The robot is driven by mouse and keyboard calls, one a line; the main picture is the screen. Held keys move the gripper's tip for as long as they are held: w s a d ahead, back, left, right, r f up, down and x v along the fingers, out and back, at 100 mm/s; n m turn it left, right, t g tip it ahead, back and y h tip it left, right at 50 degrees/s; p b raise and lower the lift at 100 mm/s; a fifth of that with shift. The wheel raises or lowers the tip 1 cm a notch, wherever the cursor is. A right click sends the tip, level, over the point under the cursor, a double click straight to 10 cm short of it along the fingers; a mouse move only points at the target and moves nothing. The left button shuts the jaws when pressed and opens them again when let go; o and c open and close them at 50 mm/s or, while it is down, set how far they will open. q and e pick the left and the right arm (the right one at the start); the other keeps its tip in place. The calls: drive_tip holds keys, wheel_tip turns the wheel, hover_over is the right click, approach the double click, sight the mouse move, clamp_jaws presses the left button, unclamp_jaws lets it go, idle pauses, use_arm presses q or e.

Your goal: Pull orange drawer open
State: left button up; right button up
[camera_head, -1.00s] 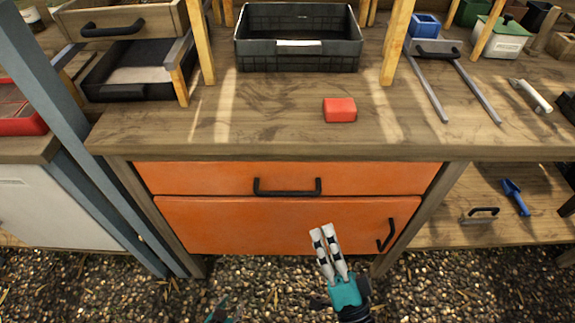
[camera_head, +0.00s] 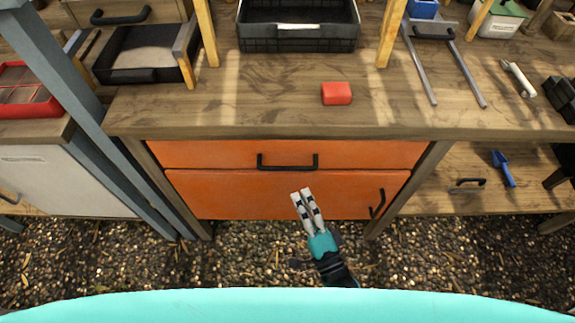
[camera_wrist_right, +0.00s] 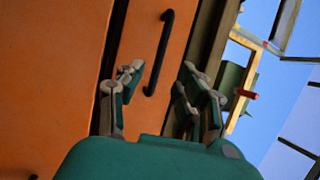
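The orange drawer (camera_head: 220,155) is the upper orange front under the worktop and sits closed. Its black bar handle (camera_head: 287,167) runs horizontally at the middle. In the right wrist view the handle (camera_wrist_right: 159,52) lies ahead of the fingers, roughly in line with the gap between them. My right gripper (camera_head: 303,194) is in front of the lower orange door, below and slightly right of the handle, apart from it. The right wrist view shows its fingers (camera_wrist_right: 163,92) spread, with nothing between them. My left gripper is not in view.
The lower orange door (camera_head: 230,195) has its own black handle (camera_head: 377,205) at right. A red block (camera_head: 337,93) and a black crate (camera_head: 298,45) sit on the worktop (camera_head: 230,115). A grey-blue post (camera_head: 85,110) stands left. Gravel lies in front.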

sight(288, 167)
drive_tip(key=x, duration=0.9)
drive_tip(key=shift+w+a, duration=0.1)
drive_tip(key=shift+w, duration=0.1)
drive_tip(key=shift+c, duration=0.4)
clamp_jaws()
